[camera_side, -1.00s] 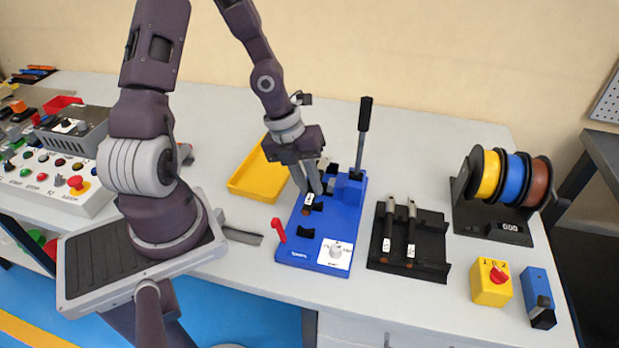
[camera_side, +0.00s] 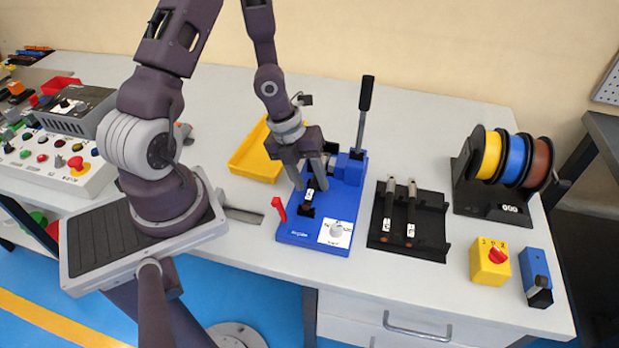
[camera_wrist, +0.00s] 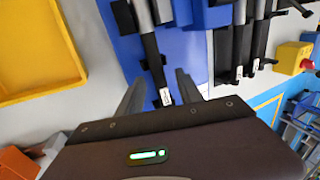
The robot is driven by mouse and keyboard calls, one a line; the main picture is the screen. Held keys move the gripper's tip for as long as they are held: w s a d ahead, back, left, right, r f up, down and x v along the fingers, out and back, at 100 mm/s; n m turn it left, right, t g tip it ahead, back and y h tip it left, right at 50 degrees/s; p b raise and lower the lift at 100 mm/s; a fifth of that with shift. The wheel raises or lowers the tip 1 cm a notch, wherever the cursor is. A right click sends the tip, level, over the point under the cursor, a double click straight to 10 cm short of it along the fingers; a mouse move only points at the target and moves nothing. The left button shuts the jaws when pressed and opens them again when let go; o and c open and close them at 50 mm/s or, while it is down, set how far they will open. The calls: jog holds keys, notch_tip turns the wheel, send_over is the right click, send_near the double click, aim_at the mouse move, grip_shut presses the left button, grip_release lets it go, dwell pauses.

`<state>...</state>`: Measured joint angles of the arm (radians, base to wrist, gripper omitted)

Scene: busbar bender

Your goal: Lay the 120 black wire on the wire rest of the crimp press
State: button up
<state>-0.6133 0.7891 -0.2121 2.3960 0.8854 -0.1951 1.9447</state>
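A black wire with a grey end and a white label (camera_side: 309,194) lies on the blue crimp press (camera_side: 298,236), along its rest. In the wrist view the wire (camera_wrist: 153,58) runs lengthwise over the press, and its label is too small to read. My gripper (camera_side: 310,182) is above the press with its fingers spread. In the wrist view the fingers (camera_wrist: 160,88) stand apart on either side of the wire, with a gap to each side. Part of the press is hidden behind my gripper.
A black rack (camera_side: 429,228) with two more labelled black wires stands right of the press. A yellow tray (camera_side: 250,165) lies behind left. The press's black lever (camera_side: 364,105) stands upright near my gripper, and a red lever (camera_side: 279,208) is at its front left. Cable spools (camera_side: 492,160) stand farther right.

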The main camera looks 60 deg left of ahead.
jog(key=v, duration=0.7)
dwell(0.3)
dwell(0.3)
notch_tip(320, 180, up, 10)
jog(key=s+a+n+y, duration=0.1)
jog(key=s+n+y, duration=0.3)
jog(key=n, duration=0.7)
jog(key=s+d+r+n+t, duration=0.1)
jog(key=s+d+r+n, duration=0.2)
jog(key=n, duration=0.5)
jog(key=s+d+r+n+t+h, duration=0.1)
jog(key=s+d+r+n+t, duration=0.1)
jog(key=s+d+r+n, duration=0.2)
notch_tip(320, 180, up, 5)
jog(key=d+n, duration=0.2)
jog(key=n, duration=0.2)
jog(key=shift+s+d+f, duration=0.2)
jog(key=shift+s+d, duration=0.1)
jog(key=shift+d, duration=0.05)
